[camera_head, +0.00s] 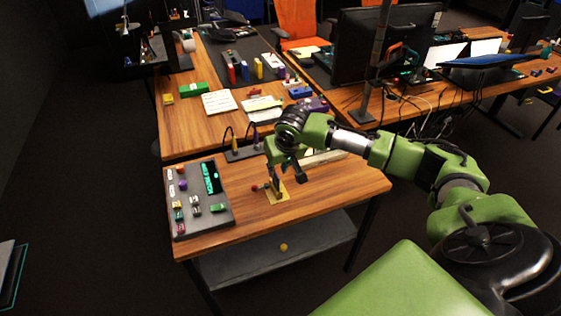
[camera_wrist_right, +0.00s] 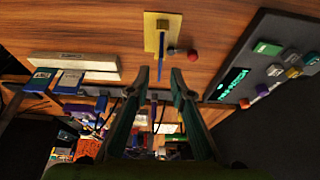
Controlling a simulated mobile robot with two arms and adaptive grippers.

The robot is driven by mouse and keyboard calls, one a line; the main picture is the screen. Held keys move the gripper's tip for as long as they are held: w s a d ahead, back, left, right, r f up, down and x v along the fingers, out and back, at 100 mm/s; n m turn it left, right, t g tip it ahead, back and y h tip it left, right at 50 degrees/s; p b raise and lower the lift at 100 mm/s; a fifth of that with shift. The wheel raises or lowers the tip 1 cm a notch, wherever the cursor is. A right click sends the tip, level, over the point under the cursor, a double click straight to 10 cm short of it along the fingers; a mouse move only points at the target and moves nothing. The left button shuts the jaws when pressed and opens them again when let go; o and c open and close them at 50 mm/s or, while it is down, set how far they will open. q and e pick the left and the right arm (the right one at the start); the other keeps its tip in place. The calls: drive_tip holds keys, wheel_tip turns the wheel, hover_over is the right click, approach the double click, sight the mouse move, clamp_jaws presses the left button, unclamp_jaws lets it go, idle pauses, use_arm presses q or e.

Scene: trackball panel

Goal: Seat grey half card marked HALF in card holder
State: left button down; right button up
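A cream card holder (camera_wrist_right: 75,66) lies at the left in the right wrist view, with two blue and white cards (camera_wrist_right: 68,83) beside its edge. In the head view a cream strip (camera_head: 325,157) shows behind my right arm. I cannot make out a grey card marked HALF. My right gripper (camera_wrist_right: 160,76) is open, its fingertips apart. A thin blue upright piece (camera_wrist_right: 160,45) on a yellow plate (camera_wrist_right: 152,20) shows between and beyond the fingertips; I cannot tell if they touch. In the head view this gripper (camera_head: 287,174) is above the yellow plate (camera_head: 277,197). My left gripper is not in view.
A red ball (camera_head: 254,188) is beside the yellow plate. A grey panel (camera_head: 205,222) with several coloured parts and a teal display fills the table's left side. Dark stands (camera_head: 243,153) with curved stems are behind. The front right tabletop (camera_head: 335,197) is clear.

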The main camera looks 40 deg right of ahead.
drive_tip(key=v, duration=0.6)
drive_tip(key=shift+r, duration=0.2)
drive_tip(key=shift+s+f, duration=0.1)
